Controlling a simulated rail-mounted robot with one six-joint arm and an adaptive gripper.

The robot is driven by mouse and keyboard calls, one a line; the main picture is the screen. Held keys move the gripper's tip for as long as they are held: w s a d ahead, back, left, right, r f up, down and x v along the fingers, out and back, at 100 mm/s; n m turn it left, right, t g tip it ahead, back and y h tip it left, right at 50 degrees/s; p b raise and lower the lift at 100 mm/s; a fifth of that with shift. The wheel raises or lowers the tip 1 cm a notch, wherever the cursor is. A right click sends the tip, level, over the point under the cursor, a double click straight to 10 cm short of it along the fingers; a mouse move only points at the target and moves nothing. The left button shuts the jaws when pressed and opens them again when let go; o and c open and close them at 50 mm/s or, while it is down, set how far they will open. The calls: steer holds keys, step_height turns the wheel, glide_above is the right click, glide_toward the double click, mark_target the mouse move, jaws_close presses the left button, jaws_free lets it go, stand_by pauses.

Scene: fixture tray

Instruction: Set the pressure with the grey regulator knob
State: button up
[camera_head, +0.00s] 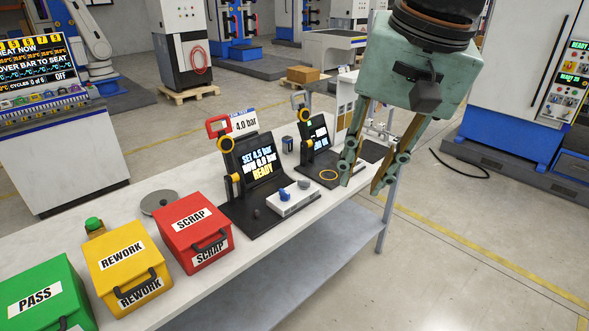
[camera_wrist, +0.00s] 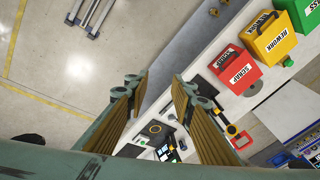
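The fixture's black display (camera_head: 258,163) reads "SET 4.5 bar", a second line that looks like "now 0.0 bar", and "READY". In front of it a pale block (camera_head: 292,205) carries a blue knob (camera_head: 285,194). A small grey part (camera_head: 304,184) at the block's right end looks like the grey regulator knob. My gripper (camera_head: 361,184) is open and empty, up and to the right of the block, near the bench's right end. In the wrist view my gripper (camera_wrist: 156,82) also shows open. There the fixture (camera_wrist: 207,97) is to the right of the fingers; its knobs are too small to tell.
A red SCRAP box (camera_head: 195,230), yellow REWORK box (camera_head: 127,267) and green PASS box (camera_head: 45,298) stand left on the bench. A "4.0 bar" sign (camera_head: 245,121) is behind the fixture. A second display station (camera_head: 318,140) stands between the fixture and my gripper.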

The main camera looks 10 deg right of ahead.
steer(key=w+m+p, duration=0.1)
steer(key=w+m, duration=0.3)
steer(key=w, duration=0.9)
steer(key=m+g+y+p, duration=0.1)
steer(key=m+y+p, duration=0.25)
steer(key=m, duration=1.05)
glide_above(305, 181)
steer(key=s+d, duration=0.2)
steer(key=d, duration=0.3)
step_height(305, 181, down, 24)
steer(key=shift+f+h, duration=0.15)
steer(key=shift+h, duration=0.1)
steer(key=shift+a+f, duration=0.1)
steer(key=shift+f, duration=0.05)
steer(key=shift+b+x, duration=0.4)
steer(key=shift+x, duration=6.3)
steer(key=shift+s, duration=0.15)
